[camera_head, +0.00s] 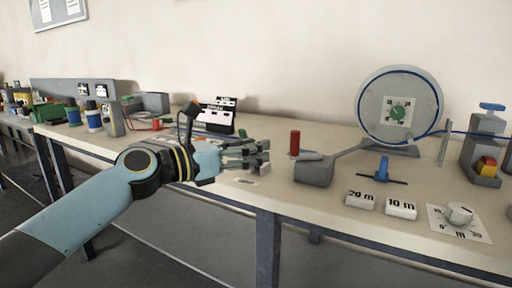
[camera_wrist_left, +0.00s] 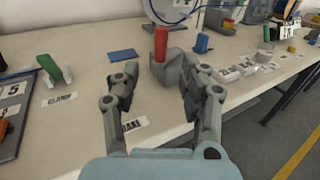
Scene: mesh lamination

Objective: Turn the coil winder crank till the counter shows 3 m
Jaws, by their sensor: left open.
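The coil winder (camera_head: 370,106) is a grey disc with a blue rim and a green hub, standing at the right on the bench. A grey bar runs from near its foot to a grey block (camera_head: 314,172). An upright red handle (camera_head: 295,142) stands beside this block; it also shows in the left wrist view (camera_wrist_left: 161,45). My left gripper (camera_head: 262,157) is open and empty, left of the red handle. In the wrist view the handle is beyond the open fingers (camera_wrist_left: 160,82). A dial (camera_head: 460,214) marked 0, m and 30 is at the right; its exact reading is unclear.
White blocks read 20 m (camera_head: 360,200) and 10 m (camera_head: 401,208). A blue lever (camera_head: 382,170) stands behind them. A grey stand with a red and yellow button (camera_head: 487,166) is far right. Spools (camera_head: 93,117) and a black-and-white sign (camera_head: 217,115) are left.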

